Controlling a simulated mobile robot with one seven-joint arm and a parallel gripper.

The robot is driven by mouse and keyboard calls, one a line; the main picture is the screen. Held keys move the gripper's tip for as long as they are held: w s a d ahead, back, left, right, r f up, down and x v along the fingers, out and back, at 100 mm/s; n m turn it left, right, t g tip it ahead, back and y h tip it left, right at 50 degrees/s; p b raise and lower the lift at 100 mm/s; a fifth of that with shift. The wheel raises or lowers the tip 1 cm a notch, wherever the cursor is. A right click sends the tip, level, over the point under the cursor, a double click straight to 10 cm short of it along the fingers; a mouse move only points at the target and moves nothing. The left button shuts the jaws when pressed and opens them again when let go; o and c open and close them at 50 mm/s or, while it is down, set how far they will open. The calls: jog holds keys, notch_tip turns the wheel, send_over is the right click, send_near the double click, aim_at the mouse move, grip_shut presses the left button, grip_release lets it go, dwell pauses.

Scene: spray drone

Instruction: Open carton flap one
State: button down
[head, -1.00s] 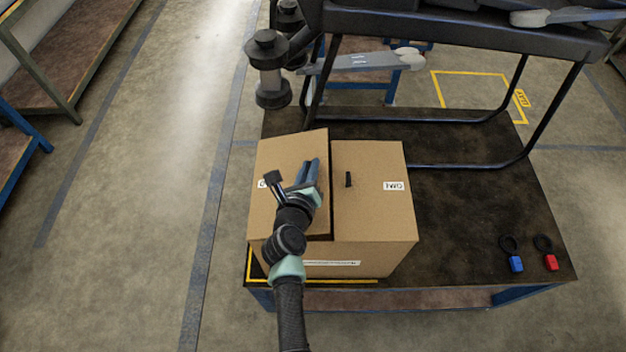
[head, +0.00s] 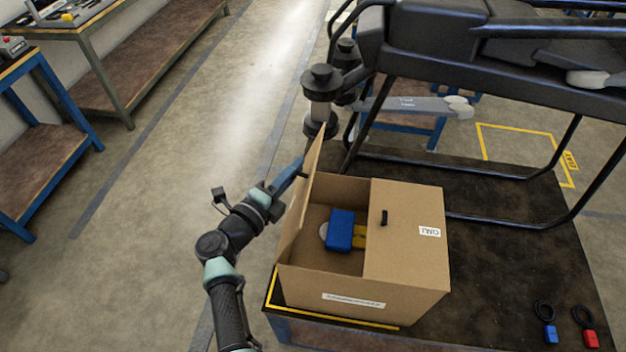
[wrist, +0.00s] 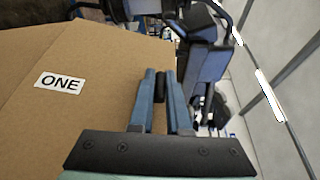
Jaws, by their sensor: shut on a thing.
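The cardboard carton (head: 340,283) stands on the dark table. Its left flap (head: 307,195) is swung up, close to upright on the carton's left side. In the wrist view this flap (wrist: 95,85) bears a label reading ONE. My gripper (head: 299,172) is at the flap's outer side near its upper far edge. In the wrist view my gripper (wrist: 162,85) is shut on the flap's small black handle (wrist: 161,85). The other flap (head: 405,235), labelled TWO, lies closed with its black handle (head: 384,217) on top. A blue block (head: 340,230) and a yellow part (head: 359,237) show inside.
The large black drone (head: 450,50) stands on thin legs behind and right of the carton. A blue tag (head: 550,334) and a red tag (head: 590,339) lie at the table's right front. Open floor (head: 180,180) lies to the left.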

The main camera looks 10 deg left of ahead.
jog(key=a+f+n+t+b, duration=0.2)
jog(key=a+n+b, duration=0.4)
jog(key=b, duration=0.3)
jog(key=a+f+n+t+y+b, duration=0.1)
jog(key=a+f+n+t+b, duration=0.1)
jog(key=a+f+n+b, duration=0.2)
jog(key=shift+a+f+n+t+b, duration=0.35)
jog(key=shift+a+n+b, duration=1.35)
jog(key=shift+a+b, duration=0.65)
jog(key=c, duration=0.9)
grip_release()
jog(key=shift+s, duration=0.1)
jog(key=v, duration=1.2)
jog(key=shift+s+f, duration=0.1)
jog(key=shift+s, duration=0.3)
